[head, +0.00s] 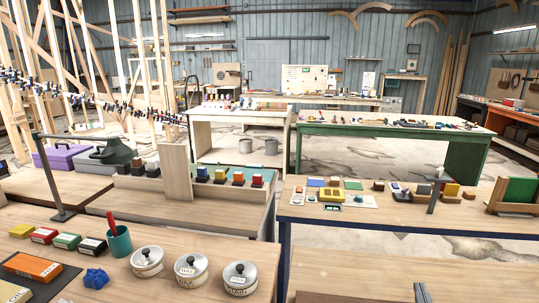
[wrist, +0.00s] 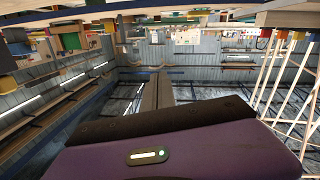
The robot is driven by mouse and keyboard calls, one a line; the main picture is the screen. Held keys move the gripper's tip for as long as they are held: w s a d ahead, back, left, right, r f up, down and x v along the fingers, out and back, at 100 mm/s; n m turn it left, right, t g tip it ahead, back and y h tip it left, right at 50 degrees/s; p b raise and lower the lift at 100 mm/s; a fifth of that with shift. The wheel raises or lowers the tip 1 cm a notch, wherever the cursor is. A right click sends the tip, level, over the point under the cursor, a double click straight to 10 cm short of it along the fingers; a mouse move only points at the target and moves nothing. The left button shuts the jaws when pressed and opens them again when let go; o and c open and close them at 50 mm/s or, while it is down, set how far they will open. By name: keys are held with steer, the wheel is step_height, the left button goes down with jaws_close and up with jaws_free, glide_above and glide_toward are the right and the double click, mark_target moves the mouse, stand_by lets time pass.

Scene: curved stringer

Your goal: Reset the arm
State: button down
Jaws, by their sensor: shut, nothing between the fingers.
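My gripper (wrist: 158,82) shows in the wrist view as two grey fingers side by side, closed together, with nothing held between them. They stick out from the dark edge of my purple wrist housing, which fills the bottom of that view and carries a small lit indicator. The wrist view shows the workshop upside down, so my wrist is turned over. The fingers look clear of any bench or object. I cannot make out my gripper in the head view.
In the head view the near bench (head: 190,229) holds lidded tins (head: 191,268), a teal cup (head: 119,243) and small boxes. A right-hand bench (head: 390,218) holds blocks and a green panel (head: 521,191). A green table (head: 395,131) stands behind. Timber frames rise at left; floor between benches is open.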

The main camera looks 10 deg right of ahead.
steer(key=s+a+y, duration=0.2)
steer(key=s+a, duration=0.4)
steer(key=s, duration=0.7)
steer(key=s+a+n+g+y, duration=0.1)
steer(key=s+a, duration=0.6)
steer(key=s, duration=0.7)
steer(key=s+a+n+y, duration=0.1)
steer(key=s+a+y, duration=0.2)
steer(key=s+a, duration=0.4)
steer(key=s, duration=0.6)
steer(key=shift+s+a+f+y, duration=0.2)
steer(key=shift+s+y, duration=0.1)
steer(key=shift+y, duration=0.1)
